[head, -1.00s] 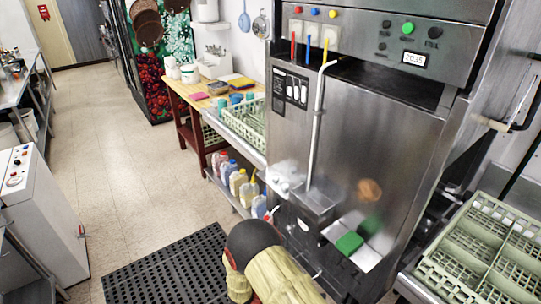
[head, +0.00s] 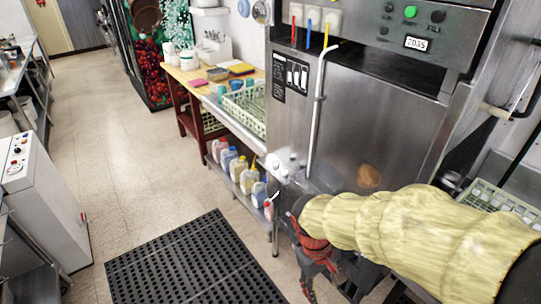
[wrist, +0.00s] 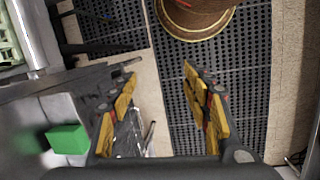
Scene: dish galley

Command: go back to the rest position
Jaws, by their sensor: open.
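My gripper (head: 308,282) hangs in front of the steel dish machine (head: 350,120), at the lower middle of the head view, with its fingers pointing down. My arm in its cream sleeve reaches to it from the right. In the wrist view my gripper (wrist: 160,73) has its two yellow-padded fingers spread wide apart. Nothing is between them. Beyond the fingers are the black perforated mat and pale floor. A green block (wrist: 67,138) lies on a pale surface left of the fingers in the wrist view; my arm hides that area in the head view.
A black mat (head: 190,262) lies on the floor before the machine. Bottles (head: 238,168) stand on a low shelf left of it. A green dish rack (head: 500,205) is at right, partly behind my arm. A white cabinet (head: 45,210) stands at left. The aisle floor is clear.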

